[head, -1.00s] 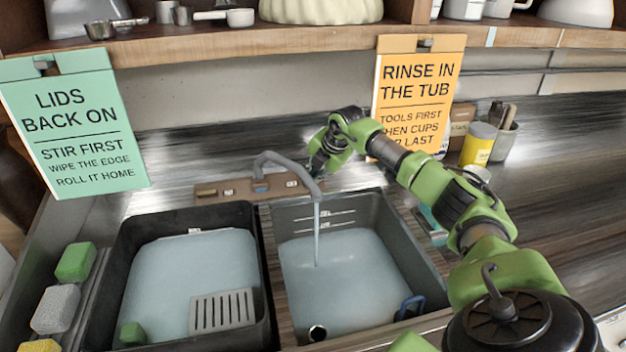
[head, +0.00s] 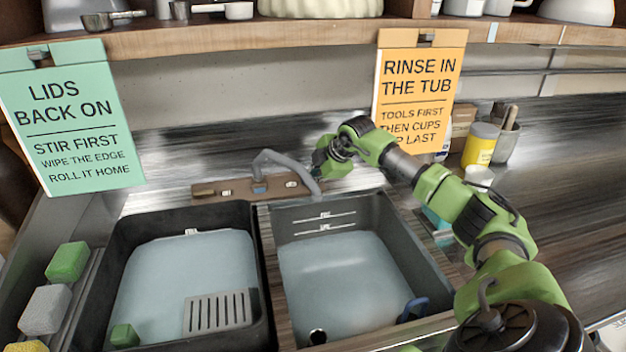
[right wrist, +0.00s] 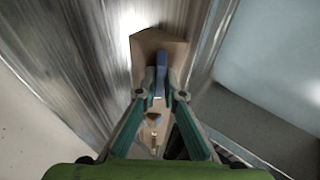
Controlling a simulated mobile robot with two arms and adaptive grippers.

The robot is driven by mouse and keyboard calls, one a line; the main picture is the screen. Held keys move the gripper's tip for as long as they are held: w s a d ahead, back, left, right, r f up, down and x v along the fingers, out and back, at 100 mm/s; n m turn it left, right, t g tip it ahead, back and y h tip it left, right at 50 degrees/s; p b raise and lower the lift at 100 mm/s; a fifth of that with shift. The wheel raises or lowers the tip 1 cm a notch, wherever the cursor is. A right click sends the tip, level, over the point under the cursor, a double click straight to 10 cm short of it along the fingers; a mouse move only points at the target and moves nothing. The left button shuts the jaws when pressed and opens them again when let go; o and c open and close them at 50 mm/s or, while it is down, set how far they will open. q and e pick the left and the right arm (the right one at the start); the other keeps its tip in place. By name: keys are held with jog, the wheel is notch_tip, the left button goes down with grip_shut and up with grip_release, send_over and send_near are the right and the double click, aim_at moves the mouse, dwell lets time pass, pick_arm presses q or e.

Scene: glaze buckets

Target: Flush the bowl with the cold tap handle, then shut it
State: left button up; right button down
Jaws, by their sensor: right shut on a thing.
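The grey tap spout (head: 285,160) rises from a wooden tap board (head: 225,189) behind the sink and ends over the right basin (head: 410,235). No water runs from it. The right basin holds pale water, and white level lines show on its back wall. My right gripper (head: 318,168) is at the right end of the tap board, partly behind the spout. In the right wrist view its fingers (right wrist: 160,92) are shut on a blue tap handle (right wrist: 161,72) above the board. My left gripper is not in view.
A black tub (head: 130,235) of water with a slotted grey piece (head: 217,313) stands left. Sponges (head: 68,262) lie along the left edge. A yellow tin (head: 480,145) and a white cup (head: 479,177) stand right. A shelf (head: 330,37) with hanging signs crosses above.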

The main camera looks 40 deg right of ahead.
jog(key=shift+d+r, duration=0.1)
dwell(0.3)
jog(key=c, duration=2.1)
grip_release()
jog(key=shift+c, duration=0.2)
notch_tip(320, 180, up, 10)
